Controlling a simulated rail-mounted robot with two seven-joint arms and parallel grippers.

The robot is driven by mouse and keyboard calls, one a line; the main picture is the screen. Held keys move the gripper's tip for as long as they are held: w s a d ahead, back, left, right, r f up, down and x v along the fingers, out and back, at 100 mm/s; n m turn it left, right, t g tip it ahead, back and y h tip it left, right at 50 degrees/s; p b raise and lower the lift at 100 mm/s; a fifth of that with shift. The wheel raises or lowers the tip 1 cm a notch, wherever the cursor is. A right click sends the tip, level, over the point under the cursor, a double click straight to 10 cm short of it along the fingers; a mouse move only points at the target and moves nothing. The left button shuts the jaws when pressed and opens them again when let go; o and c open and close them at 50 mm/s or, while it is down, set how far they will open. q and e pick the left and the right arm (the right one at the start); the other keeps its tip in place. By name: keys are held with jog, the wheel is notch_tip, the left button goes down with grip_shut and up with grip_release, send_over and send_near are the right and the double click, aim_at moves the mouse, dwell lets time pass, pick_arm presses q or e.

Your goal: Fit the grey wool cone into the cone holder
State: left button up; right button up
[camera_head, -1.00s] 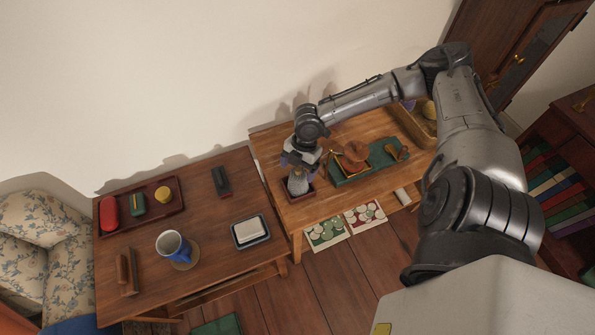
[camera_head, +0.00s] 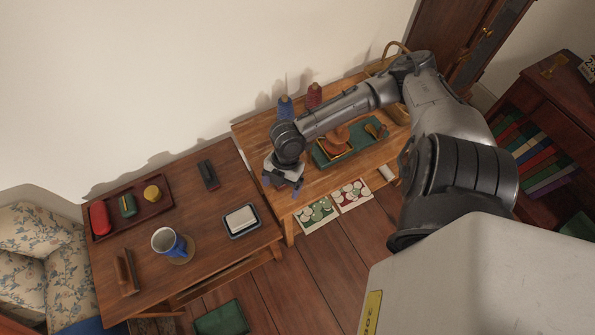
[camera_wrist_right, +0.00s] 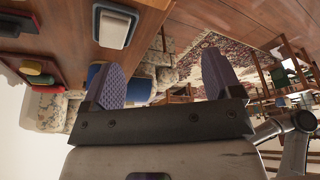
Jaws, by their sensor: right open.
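My right gripper (camera_head: 284,187) is over the front left corner of the right-hand wooden table (camera_head: 310,188). Its jaws are open. In the right wrist view the two purple-padded fingers (camera_wrist_right: 163,82) stand wide apart with nothing between them. I cannot see the grey wool cone or the cone holder now; my gripper and wrist cover the spot where a grey cone stood in a reddish base earlier. A blue cone (camera_head: 285,108) and a red cone (camera_head: 314,96) stand at the table's back. My left gripper is not in view.
A green mat (camera_head: 369,130) with brown items lies right of my wrist.

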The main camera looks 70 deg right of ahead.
jog(key=s+a+f+m+t, duration=0.1)
jog(key=s+a+m, duration=0.1)
jog(key=a, duration=0.4)
jog(key=s+a+f+m+t, duration=0.2)
jog(key=a+m, duration=0.1)
jog(key=a, duration=0.3)
jog(key=shift+s+d+r+m+h, duration=0.1)
jog(key=shift+s+r+m+h, duration=0.15)
jog(key=shift+s+m+h, duration=0.9)
jog(key=shift+s+a+r+m+h, duration=0.1)
jog(key=shift+s+r+m, duration=0.25)
jog(key=shift+m, duration=1.65)
jog(key=shift+s+d+r+m+h, duration=0.15)
jog(key=shift+s+m+h, duration=0.55)
jog(key=shift+m, duration=0.85)
jog(key=shift+s, duration=0.15)
